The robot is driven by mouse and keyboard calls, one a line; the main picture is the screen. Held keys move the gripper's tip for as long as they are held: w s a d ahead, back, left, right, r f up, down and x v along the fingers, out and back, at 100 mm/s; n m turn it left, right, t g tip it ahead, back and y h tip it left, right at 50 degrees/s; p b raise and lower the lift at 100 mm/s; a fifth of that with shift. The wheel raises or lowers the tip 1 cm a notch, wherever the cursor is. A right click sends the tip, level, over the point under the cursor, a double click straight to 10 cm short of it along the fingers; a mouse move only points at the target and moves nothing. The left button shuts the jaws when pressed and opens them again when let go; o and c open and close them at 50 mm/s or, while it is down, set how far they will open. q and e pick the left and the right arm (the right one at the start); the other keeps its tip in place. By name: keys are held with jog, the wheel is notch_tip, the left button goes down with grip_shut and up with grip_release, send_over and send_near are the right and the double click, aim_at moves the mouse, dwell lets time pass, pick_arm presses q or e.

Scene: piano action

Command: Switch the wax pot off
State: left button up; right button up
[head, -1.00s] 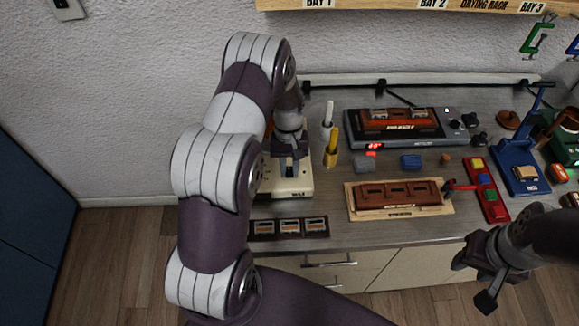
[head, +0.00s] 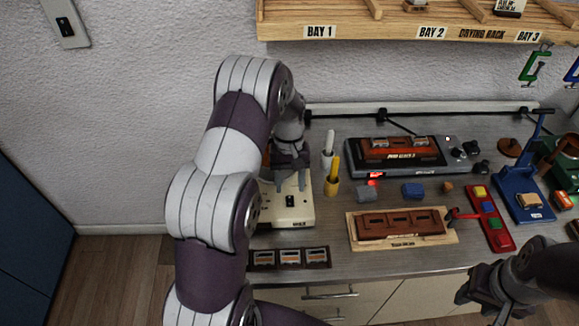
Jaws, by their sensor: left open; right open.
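The wax pot (head: 290,212) is a cream box labelled "WAX" on the left part of the metal bench. A small dark switch (head: 290,201) shows on its front top face. My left gripper (head: 290,186) is above the rear part of the pot, pointing down, open. My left arm hides the pot's left side and much of its back. Whether the fingers touch the pot I cannot tell. My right gripper (head: 468,297) is open and empty in front of the bench's front edge at the lower right.
Right of the pot stand a yellow holder (head: 331,187) and a white stick (head: 328,146). A strip with three small frames (head: 289,258) lies in front of the pot. A wooden mould tray (head: 402,229) and red rack (head: 489,218) are further right. A shelf (head: 380,32) overhangs the back.

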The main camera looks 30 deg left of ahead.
notch_tip(320, 180, up, 7)
jog(key=p, duration=0.7)
jog(key=shift+f, duration=0.2)
